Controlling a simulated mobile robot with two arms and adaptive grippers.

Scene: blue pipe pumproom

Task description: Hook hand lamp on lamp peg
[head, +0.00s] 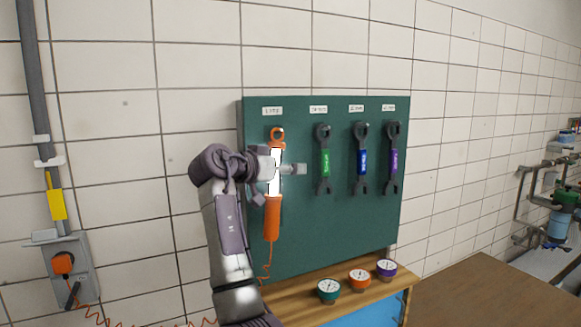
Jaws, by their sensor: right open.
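The hand lamp (272,217) is orange with a white tube and a ring-shaped hook at its top. It is upright against the green board (330,235), under the leftmost label. The lamp peg (281,130) shows as a small tip at the lamp's hook, which appears to be around it; the exact contact is too small to tell. My right gripper (283,180) is open at the lamp's white tube, level with its middle, and partly covers it. My left gripper is not in view.
Three wrenches, green (324,160), blue (363,162) and purple (394,150), hang right of the lamp. Several gauges (360,277) stand on a wooden shelf (310,308) below. An orange cord runs down from the lamp. An orange plug (62,263) sits in a wall socket at left.

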